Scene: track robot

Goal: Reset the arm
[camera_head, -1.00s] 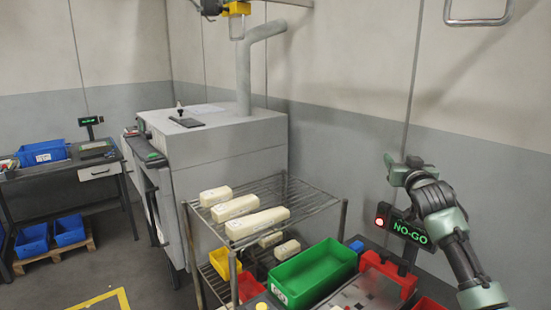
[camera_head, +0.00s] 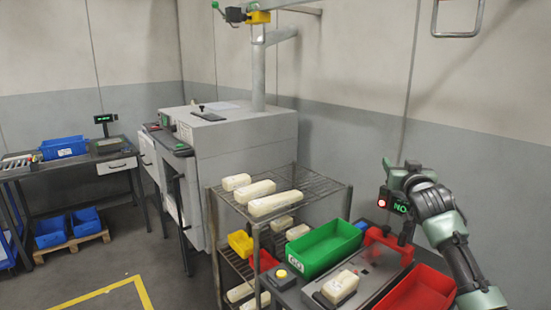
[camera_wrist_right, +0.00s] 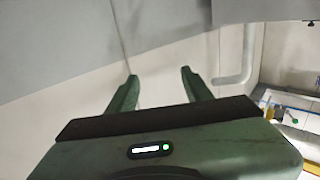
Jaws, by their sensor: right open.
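My right arm comes in from the right edge of the head view, dark with green joints. My right gripper (camera_head: 397,174) is raised above the right end of the bench, in front of the wall. In the right wrist view its two green fingers (camera_wrist_right: 158,76) stand apart with nothing between them. My left gripper is not in view.
A green bin (camera_head: 325,248), a red bin (camera_head: 418,290) and a red fixture (camera_head: 388,246) are on the bench below the arm. A pale block (camera_head: 340,286) lies there too. A wire rack (camera_head: 318,186) holds several pale blocks. Floor at left is mostly clear.

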